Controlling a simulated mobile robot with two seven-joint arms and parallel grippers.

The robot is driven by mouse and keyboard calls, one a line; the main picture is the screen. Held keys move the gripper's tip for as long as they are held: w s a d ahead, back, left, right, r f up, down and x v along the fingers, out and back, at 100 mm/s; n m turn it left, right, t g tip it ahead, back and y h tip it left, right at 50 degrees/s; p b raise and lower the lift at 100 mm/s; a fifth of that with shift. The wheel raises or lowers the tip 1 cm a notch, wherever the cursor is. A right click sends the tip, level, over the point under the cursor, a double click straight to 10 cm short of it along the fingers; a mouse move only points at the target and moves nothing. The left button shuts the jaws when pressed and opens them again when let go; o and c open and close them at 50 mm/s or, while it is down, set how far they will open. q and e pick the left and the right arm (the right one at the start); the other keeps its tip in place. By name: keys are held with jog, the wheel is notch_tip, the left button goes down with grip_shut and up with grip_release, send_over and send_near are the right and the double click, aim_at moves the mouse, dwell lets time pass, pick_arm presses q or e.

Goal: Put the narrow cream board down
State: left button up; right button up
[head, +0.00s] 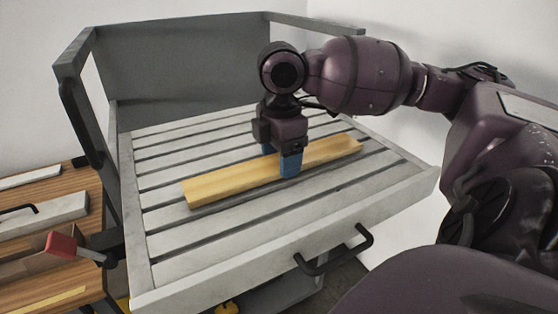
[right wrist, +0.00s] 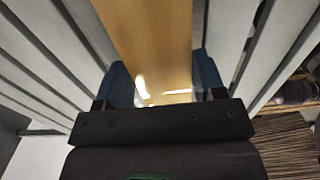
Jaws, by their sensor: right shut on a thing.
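The narrow cream board (head: 225,187) is long and yellowish and lies level along the slatted grey top of the cart (head: 165,258). In the head view it appears to be at the slats; I cannot tell whether it touches them or is just above. My right gripper (head: 281,163) points down and is shut on the board near its middle, with a blue finger on each side. In the right wrist view the board (right wrist: 152,45) runs between the two blue fingers. My left gripper is not in view.
The cart has a grey back panel (head: 185,70), a side rail and a dark front handle (head: 333,251). A wooden table (head: 85,199) at the left holds grey pieces and a red-ended clamp or lever (head: 62,244). Bare slats lie around the board.

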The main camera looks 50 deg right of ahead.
jog(key=shift+f, duration=0.4)
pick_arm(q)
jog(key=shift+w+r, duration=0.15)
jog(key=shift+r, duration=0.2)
pick_arm(e)
jog(key=o, duration=1.1)
jog(key=shift+c, duration=0.2)
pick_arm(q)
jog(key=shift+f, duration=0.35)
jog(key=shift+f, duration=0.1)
pick_arm(e)
jog(key=shift+r, duration=0.1)
notch_tip(320, 180, up, 6)
jog(key=shift+f+p, duration=0.25)
jog(key=shift+p, duration=0.45)
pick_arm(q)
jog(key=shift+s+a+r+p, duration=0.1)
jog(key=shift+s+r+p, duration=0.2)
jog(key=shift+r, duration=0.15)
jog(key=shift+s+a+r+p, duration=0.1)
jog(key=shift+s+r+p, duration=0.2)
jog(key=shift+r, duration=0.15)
pick_arm(e)
notch_tip(320, 180, up, 6)
jog(key=shift+r, duration=0.25)
